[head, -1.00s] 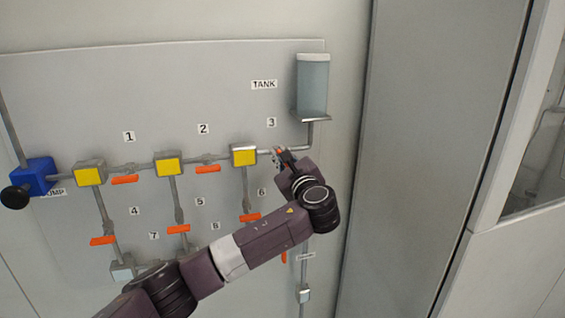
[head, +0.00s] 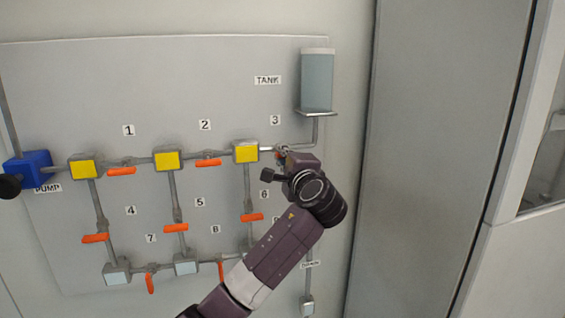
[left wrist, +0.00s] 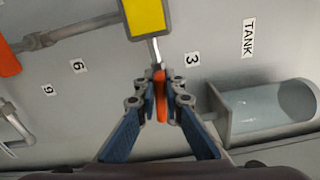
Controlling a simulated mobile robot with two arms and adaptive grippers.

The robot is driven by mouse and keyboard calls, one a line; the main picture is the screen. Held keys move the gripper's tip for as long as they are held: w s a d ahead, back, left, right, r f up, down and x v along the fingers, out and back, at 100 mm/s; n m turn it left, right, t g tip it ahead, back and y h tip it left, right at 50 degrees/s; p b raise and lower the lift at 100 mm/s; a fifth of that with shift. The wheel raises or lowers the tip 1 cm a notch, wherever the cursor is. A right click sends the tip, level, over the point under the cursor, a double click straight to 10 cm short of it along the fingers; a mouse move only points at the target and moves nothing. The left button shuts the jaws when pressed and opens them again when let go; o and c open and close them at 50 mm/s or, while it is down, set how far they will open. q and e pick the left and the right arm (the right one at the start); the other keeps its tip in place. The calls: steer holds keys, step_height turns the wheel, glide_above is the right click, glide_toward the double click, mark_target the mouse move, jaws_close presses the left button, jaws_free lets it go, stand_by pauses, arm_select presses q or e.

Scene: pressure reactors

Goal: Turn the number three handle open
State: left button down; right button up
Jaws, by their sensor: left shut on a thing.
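The number three handle, an orange lever (left wrist: 161,95), sits below the label 3 (head: 275,120) on the pipe between the right yellow box (head: 246,151) and the tank (head: 317,80). My left gripper (left wrist: 160,88) is shut on this lever, with a blue finger on each side of it. In the left wrist view the lever looks roughly in line with the short silver pipe (left wrist: 155,52) from the yellow box. In the head view my left gripper (head: 281,155) hides most of the lever and its valve. My right gripper is in neither view.
Other orange handles, such as the one under 2 (head: 208,163) and the one under 6 (head: 252,217), sit on nearby pipes. The blue pump (head: 30,168) is at the far left. A grey cabinet (head: 440,150) stands right of the panel.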

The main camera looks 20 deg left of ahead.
arm_select(q)
steer(key=shift+f+n+b, duration=0.3)
steer(key=shift+n+b, duration=0.2)
steer(key=shift+n, duration=0.4)
steer(key=c, duration=2)
jaws_free()
steer(key=shift+r, duration=0.15)
steer(key=v, duration=1.2)
